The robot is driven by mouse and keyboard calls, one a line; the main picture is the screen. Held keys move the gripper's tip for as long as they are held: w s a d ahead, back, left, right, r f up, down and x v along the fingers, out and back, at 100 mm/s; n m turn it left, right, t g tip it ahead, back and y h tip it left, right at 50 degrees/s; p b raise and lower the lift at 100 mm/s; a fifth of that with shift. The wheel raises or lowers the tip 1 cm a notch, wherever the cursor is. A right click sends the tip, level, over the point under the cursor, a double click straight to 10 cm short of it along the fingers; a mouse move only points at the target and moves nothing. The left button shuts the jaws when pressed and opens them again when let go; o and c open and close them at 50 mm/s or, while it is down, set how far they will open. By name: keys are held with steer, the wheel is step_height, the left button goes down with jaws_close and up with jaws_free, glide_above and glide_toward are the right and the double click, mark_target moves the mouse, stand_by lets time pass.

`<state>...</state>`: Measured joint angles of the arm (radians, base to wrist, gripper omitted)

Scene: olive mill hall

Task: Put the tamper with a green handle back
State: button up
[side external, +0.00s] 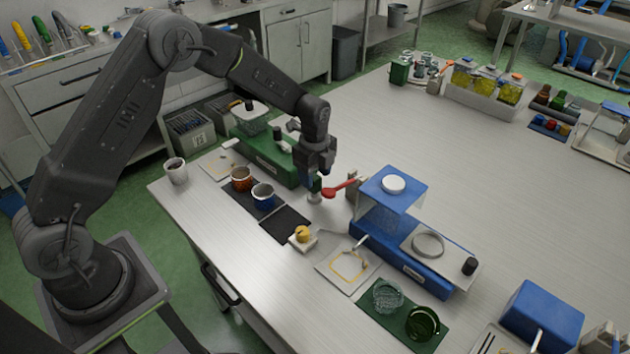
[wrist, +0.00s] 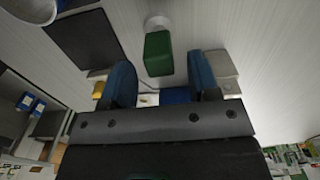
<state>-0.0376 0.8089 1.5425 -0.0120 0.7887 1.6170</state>
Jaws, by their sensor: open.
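The tamper with a green handle (wrist: 158,54) shows in the wrist view just beyond my fingertips, with its pale round base (wrist: 158,21) past the handle. In the side view its small metal base (side external: 315,198) is on the table under my gripper (side external: 315,180), and the jaws partly hide the handle. My gripper (wrist: 162,80) is open, its two blue fingers on either side of the handle's line. I cannot tell whether they touch it. A yellow-topped piece (side external: 303,234) sits on a small white block nearer the front edge.
A red-handled tool (side external: 338,188) is close right of my gripper. The blue machine (side external: 392,190) stands further right. A green case (side external: 265,155) is behind. The table's far middle is clear.

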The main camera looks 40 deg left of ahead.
step_height(320, 180, up, 8)
steer(key=shift+r, duration=0.1)
steer(key=s+d+r+n+t, duration=0.1)
steer(key=s+r+n+t, duration=0.2)
steer(key=s+r+n, duration=0.9)
steer(key=s+r+n+t, duration=0.1)
steer(key=s+r+n, duration=0.1)
steer(key=s, duration=0.7)
steer(key=s+r+n+t, duration=0.1)
steer(key=s+n, duration=0.3)
steer(key=s, duration=0.4)
steer(key=shift+s+d+r+t, duration=0.3)
steer(key=shift+s+d+r, duration=0.1)
steer(key=shift+r, duration=0.4)
